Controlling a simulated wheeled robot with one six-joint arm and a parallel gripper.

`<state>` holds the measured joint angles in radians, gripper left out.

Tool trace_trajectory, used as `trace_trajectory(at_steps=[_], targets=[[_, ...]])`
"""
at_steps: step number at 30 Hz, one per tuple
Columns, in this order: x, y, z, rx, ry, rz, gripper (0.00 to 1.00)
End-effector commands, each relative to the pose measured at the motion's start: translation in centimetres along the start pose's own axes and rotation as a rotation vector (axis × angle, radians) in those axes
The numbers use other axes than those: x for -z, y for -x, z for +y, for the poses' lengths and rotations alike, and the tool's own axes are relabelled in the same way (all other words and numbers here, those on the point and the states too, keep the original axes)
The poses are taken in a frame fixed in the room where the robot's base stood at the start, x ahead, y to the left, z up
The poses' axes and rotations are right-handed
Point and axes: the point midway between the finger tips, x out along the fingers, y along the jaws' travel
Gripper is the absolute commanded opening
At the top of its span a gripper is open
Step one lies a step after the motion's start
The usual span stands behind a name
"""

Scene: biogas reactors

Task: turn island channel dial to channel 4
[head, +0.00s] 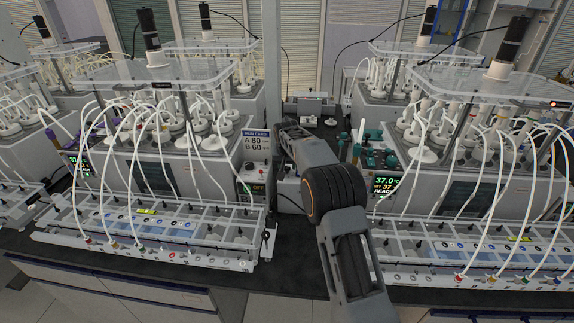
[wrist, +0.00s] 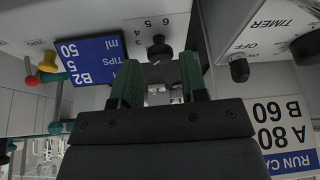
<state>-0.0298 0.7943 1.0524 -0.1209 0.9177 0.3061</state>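The wrist view is upside down. A black round dial (wrist: 158,49) sits on a pale panel, with printed numbers that include 4, 5 and 6 beside it. My gripper (wrist: 160,64) is open, its two green-padded fingers apart on either side of the dial in the picture. The dial lies just past the fingertips; I cannot tell whether they touch it. Its pointer is too dark to read. In the head view my arm reaches over the bench between the reactors, and it hides the gripper and the dial.
A TIMER knob (wrist: 239,68) marked OFF sits to the right in the wrist view. A blue-and-white run card (head: 256,147) stands left of my arm. A blue tips card (wrist: 90,60) is near the fingers. Reactors with tubing (head: 160,75) stand on both sides, leaving a narrow gap.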

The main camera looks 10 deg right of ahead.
Motion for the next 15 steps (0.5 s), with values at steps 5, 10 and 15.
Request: trace_trajectory(at_steps=[5, 10, 15], targets=[[0.1, -1.2, 0.0, 0.000, 0.000, 0.001, 0.40], [0.0, -1.6, 0.0, 0.000, 0.000, 0.001, 0.40], [0.0, -1.7, 0.0, 0.000, 0.000, 0.001, 0.40]])
